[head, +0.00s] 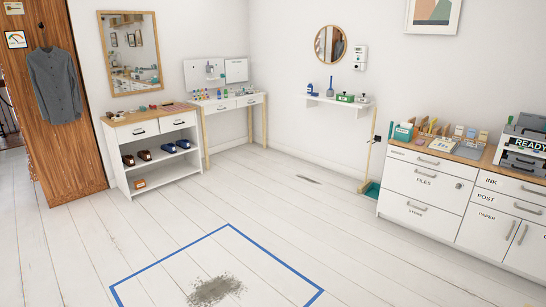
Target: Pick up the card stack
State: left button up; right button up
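I cannot pick out the card stack for certain; the small items on the furniture are too far away to tell apart. A small pale yellow item (440,145) lies on the wooden top of the white cabinet (425,189) at right, among other desk things. Several small coloured items (215,95) stand on the white desk (236,103) at the back. More small things (150,108) lie on the wooden-topped shelf unit (127,137) at left. Neither of my grippers is in view.
The white plank floor is open in the middle. Blue tape (170,261) outlines an area around a grey dirt patch (214,290). A wall shelf (335,102) hangs at the back, a broom-like pole (369,150) stands near the cabinet, and a printer (522,150) sits at far right.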

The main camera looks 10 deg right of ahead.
aim_at(483, 135)
jog(key=i+j+u, duration=0.15)
jog(key=i, duration=0.25)
jog(key=i+j+u, duration=0.15)
jog(key=i, duration=0.25)
jog(key=i+j+u, duration=0.2)
jog(key=i, duration=0.2)
jog(key=i+l+z, duration=0.2)
jog(key=i+z, duration=0.25)
jog(key=i+l+z, duration=0.1)
jog(key=i+z, duration=0.35)
jog(key=i+j+z, duration=0.1)
jog(key=i+z, duration=0.35)
jog(key=i+j+z, duration=0.3)
jog(key=i+z, duration=0.15)
jog(key=i+l+z, duration=0.15)
jog(key=i+z, duration=0.2)
jog(key=i, duration=0.25)
jog(key=i+z, duration=0.3)
jog(key=i, duration=0.3)
jog(key=i+j+z, duration=0.15)
jog(key=i+z, duration=0.2)
jog(key=i, duration=0.25)
jog(key=i+l, duration=0.1)
jog(key=i, duration=0.3)
jog(key=i+l, duration=0.15)
jog(key=i, duration=0.2)
jog(key=i+l, duration=0.7)
jog(key=l, duration=0.15)
jog(key=i+u, duration=0.05)
